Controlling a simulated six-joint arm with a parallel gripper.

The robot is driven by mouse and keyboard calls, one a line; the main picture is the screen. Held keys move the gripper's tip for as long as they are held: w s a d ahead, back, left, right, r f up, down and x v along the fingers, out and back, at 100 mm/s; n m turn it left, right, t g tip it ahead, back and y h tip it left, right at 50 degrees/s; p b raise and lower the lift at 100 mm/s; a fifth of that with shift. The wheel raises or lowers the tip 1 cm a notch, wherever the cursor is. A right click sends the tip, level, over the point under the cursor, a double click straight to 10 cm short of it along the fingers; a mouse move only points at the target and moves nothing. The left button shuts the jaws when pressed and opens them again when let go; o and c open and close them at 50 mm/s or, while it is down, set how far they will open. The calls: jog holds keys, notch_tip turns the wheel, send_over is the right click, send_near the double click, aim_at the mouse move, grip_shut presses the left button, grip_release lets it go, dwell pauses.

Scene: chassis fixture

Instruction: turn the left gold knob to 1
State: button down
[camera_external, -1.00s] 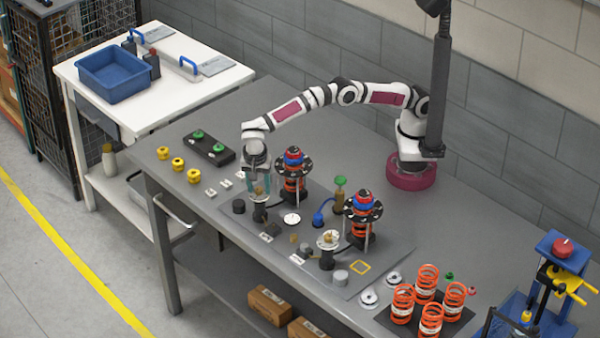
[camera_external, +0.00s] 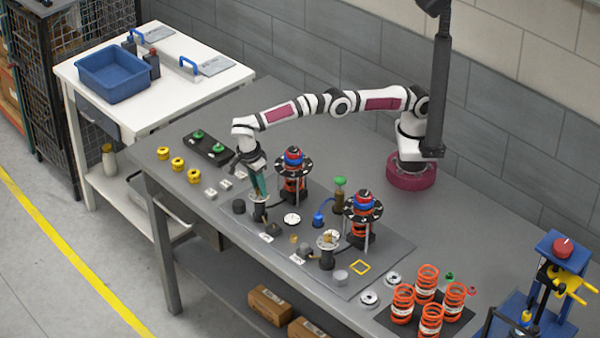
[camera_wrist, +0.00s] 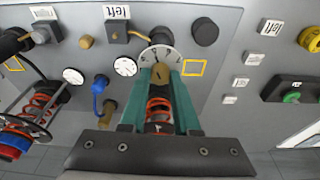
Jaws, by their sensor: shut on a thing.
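The left gold knob (camera_wrist: 160,74) stands over a round white dial plate (camera_wrist: 151,52) in the wrist view. My gripper (camera_wrist: 161,72) is shut on this knob, with one green finger on each side of it. In the external view my gripper (camera_external: 260,194) reaches down to the left dial, and its fingers mostly hide the knob there. The dial's marks are too small to read. A second gold-topped knob (camera_external: 328,239) stands on its own white dial to the right, apart from my gripper.
Two spring towers (camera_external: 293,184) (camera_external: 363,220) stand close behind and to the right. A blue part with a cable (camera_external: 318,219) and a green-topped post (camera_external: 339,192) stand between them. Yellow knobs (camera_external: 178,164) and a black tray with green buttons (camera_external: 208,148) lie left.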

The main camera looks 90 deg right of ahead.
jog(key=n, duration=0.3)
jog(key=shift+a+n+t, duration=0.1)
jog(key=shift+n+t, duration=0.2)
jog(key=shift+t, duration=0.1)
jog(key=n, duration=0.3)
jog(key=shift+h, duration=0.4)
jog(key=n+t, duration=0.1)
jog(key=n, duration=0.4)
jog(key=shift+s+n, duration=0.1)
jog(key=shift+n, duration=0.2)
jog(key=n+t, duration=0.1)
jog(key=n, duration=0.3)
jog(key=shift+y, duration=0.3)
jog(key=shift+n, duration=0.5)
